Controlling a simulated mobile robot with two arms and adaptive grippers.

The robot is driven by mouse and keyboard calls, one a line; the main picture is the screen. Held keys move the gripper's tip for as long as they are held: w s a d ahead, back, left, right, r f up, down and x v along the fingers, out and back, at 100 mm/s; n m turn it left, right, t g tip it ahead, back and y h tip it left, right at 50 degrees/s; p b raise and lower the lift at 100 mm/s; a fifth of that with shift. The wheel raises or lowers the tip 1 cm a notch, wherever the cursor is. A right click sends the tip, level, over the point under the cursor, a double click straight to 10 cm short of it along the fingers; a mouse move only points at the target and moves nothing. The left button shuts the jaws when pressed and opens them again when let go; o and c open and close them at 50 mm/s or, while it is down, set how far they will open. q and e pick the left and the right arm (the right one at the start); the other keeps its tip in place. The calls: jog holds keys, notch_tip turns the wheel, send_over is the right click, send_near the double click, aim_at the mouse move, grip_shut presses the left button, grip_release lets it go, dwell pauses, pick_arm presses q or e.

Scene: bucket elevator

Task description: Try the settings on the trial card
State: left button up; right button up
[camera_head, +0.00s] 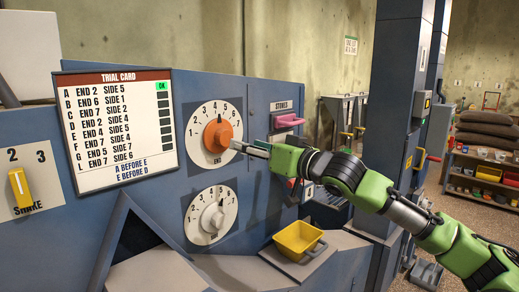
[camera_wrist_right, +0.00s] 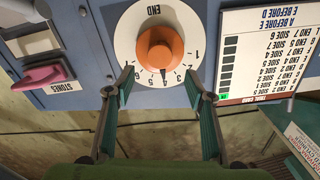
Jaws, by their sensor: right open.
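The trial card (camera_head: 115,130) hangs on the blue machine, listing END and SIDE numbers. Row A, END 2 SIDE 5, has a green OK; the other boxes are dark. Its foot reads A before E, E before D. The orange END knob (camera_head: 218,133) has its mark near 4. The pale SIDE knob (camera_head: 212,217) is below; its setting is hard to read. The yellow SHAKE lever (camera_head: 19,186) is at left. My right gripper (camera_head: 245,147) is open and empty at the END dial. In the wrist view its fingertips (camera_wrist_right: 160,77) are spread near the orange knob (camera_wrist_right: 160,48). My left gripper is out of view.
A pink STONES handle (camera_head: 287,121) is right of the dials; it also shows in the wrist view (camera_wrist_right: 46,76). A yellow bin (camera_head: 299,240) sits below on a grey ledge. A blue column (camera_head: 398,90) stands behind my right arm. Shelves with sacks (camera_head: 487,130) are far right.

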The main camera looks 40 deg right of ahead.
jog(key=s, duration=0.3)
jog(key=shift+d, duration=0.2)
dwell(1.1)
jog(key=n+t+y+b, duration=0.3)
jog(key=n+t+b, duration=0.1)
jog(key=n, duration=0.2)
send_near(227, 140)
jog(key=p+x, duration=0.3)
jog(key=x, duration=0.1)
jog(key=p+x, duration=0.2)
jog(key=x, duration=0.2)
jog(key=shift+s+r+p, duration=0.1)
jog(key=shift+r+p, duration=0.1)
jog(key=shift+p, duration=0.2)
jog(key=shift+p+x, duration=0.3)
jog(key=shift+x, duration=0.5)
jog(key=shift+f, duration=0.2)
jog(key=shift+c, duration=0.3)
jog(key=c, duration=1)
